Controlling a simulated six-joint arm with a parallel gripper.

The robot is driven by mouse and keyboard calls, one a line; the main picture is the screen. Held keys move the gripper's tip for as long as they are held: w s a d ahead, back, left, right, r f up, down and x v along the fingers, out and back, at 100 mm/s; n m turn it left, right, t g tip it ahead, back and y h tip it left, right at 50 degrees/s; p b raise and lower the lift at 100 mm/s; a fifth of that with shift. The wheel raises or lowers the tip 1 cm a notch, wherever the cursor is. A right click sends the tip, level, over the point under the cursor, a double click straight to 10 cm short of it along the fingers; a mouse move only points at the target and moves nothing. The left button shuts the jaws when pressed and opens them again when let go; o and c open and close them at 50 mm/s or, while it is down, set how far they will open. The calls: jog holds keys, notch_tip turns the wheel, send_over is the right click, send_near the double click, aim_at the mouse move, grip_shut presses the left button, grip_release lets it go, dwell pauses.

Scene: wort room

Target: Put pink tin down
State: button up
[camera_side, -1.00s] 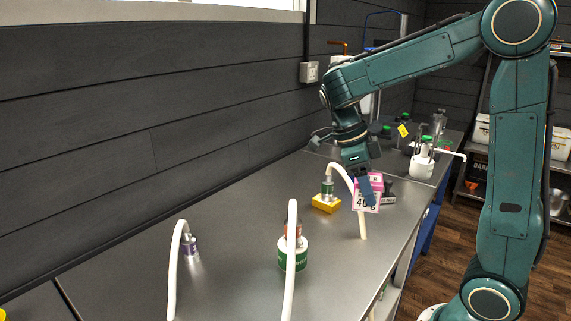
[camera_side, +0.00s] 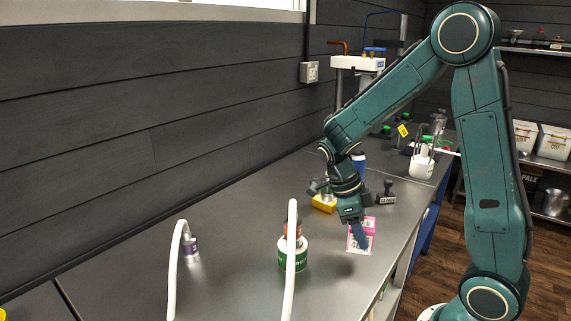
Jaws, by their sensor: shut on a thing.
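The pink tin (camera_side: 361,240) has a white label with dark print and stands about upright over the right part of the steel bench (camera_side: 232,270). My gripper (camera_side: 358,236) points down with its fingers on the tin, shut on it. One finger covers part of the label. The tin's bottom is at or very close to the bench top; I cannot tell whether it touches.
A green-and-white tin (camera_side: 293,254) with a red top stands left of my gripper, behind a white curved tube (camera_side: 291,262). A purple-banded piece (camera_side: 190,248) stands further left. A yellow block (camera_side: 324,203) and a dark stamp-like object (camera_side: 386,194) lie behind.

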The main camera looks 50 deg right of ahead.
jog(key=shift+f, duration=2.15)
jog(key=shift+f, duration=0.1)
jog(key=o, duration=1)
jog(key=v, duration=1.2)
